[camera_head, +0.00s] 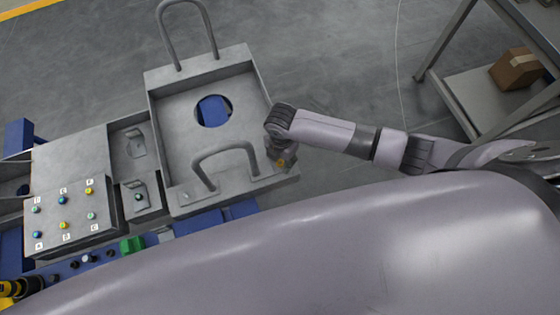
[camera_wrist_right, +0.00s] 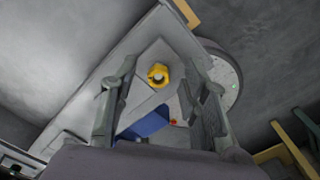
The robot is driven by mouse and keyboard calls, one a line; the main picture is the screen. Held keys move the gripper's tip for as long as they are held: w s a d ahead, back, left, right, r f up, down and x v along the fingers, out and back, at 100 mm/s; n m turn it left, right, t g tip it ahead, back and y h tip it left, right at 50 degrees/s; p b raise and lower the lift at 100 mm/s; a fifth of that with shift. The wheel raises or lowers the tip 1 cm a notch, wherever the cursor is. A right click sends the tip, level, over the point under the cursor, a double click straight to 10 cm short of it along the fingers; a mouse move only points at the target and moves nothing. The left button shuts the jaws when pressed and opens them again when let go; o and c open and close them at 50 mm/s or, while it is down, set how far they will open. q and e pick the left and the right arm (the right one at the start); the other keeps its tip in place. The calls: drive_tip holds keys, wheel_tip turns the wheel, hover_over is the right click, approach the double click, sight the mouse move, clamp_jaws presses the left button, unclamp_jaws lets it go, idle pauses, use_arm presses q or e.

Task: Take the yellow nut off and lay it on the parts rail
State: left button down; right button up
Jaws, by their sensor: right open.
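A yellow nut (camera_wrist_right: 158,75) shows in the right wrist view, on a grey plate, between the spread fingers of my right gripper (camera_wrist_right: 160,92). The fingers stand on either side of it with visible gaps. In the head view my right gripper (camera_head: 279,150) hangs over the right edge of the grey chassis tray (camera_head: 183,125), with a small yellow spot (camera_head: 281,162) at its tip. A blue rail (camera_head: 100,259) with small parts on it runs along the chassis front at the lower left; I cannot tell if this is the parts rail. My left gripper is not in view.
A grey panel (camera_head: 75,208) with several coloured, lettered fittings stands left of the tray. Two looped handles (camera_head: 225,148) rise from the tray. A green block (camera_head: 132,245) and a yellow-black tool (camera_head: 18,288) lie lower left. A shelf with a cardboard box (camera_head: 516,68) stands far right.

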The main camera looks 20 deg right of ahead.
drive_tip(key=shift+c, duration=0.2)
clamp_jaws()
drive_tip(key=shift+r, duration=0.1)
wheel_tip(320, 180, up, 20)
drive_tip(key=shift+b, duration=0.45)
idle(0.4)
